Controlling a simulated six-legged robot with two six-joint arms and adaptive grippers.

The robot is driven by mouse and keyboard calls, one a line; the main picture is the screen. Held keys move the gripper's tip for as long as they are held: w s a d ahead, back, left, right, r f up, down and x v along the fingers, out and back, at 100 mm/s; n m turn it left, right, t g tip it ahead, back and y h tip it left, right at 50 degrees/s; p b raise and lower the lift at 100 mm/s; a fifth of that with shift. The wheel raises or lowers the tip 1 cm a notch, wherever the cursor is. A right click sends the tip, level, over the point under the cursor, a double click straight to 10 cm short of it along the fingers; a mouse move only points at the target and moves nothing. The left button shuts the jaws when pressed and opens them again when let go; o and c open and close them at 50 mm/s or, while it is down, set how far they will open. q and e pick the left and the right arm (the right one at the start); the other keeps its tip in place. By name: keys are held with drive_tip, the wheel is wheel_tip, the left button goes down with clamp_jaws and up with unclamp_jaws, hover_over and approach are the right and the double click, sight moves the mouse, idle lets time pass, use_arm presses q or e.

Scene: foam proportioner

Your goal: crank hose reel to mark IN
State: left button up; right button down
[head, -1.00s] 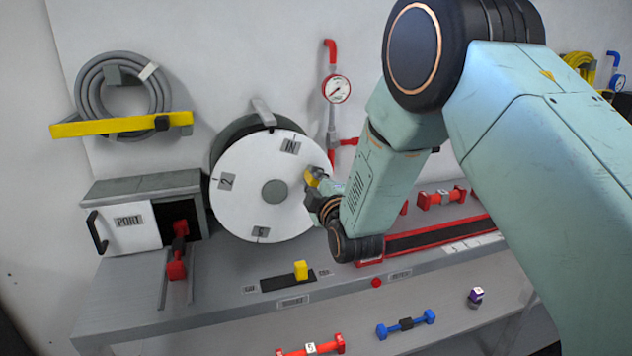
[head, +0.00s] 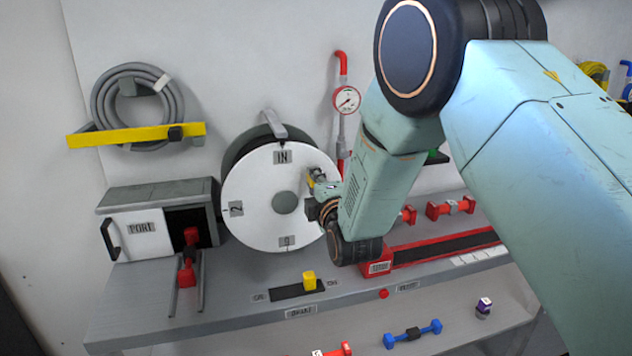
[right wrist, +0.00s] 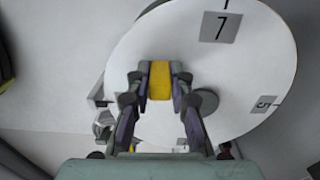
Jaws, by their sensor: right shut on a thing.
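The hose reel (head: 257,216) is a large white disc with a grey hub, standing at the back of the bench. Its IN label (head: 282,157) is at the top, just below the grey pointer bracket (head: 274,122) and roughly in line with its tip. A 2 label is on the disc's left side, and another is at the bottom. My right gripper (head: 318,188) is shut on the yellow crank handle (right wrist: 160,80) at the disc's upper right. The wrist view shows both fingers around the handle. My left gripper is not in view.
A PORT box (head: 150,193) with a sliding door stands left of the reel. A yellow slider (head: 309,281) sits in a slot in front. A coiled grey hose (head: 178,105) hangs above left, and a gauge (head: 347,100) right of the reel. Red dumbbells lie right.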

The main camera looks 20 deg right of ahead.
drive_tip(key=shift+w+r, duration=0.1)
drive_tip(key=shift+r, duration=0.25)
drive_tip(key=c, duration=1.6)
unclamp_jaws()
drive_tip(key=o, duration=0.4)
drive_tip(key=shift+f, duration=0.2)
drive_tip(key=shift+s, duration=0.2)
drive_tip(key=s, duration=1.1)
drive_tip(key=shift+s+a, duration=0.4)
drive_tip(key=shift+w, duration=0.1)
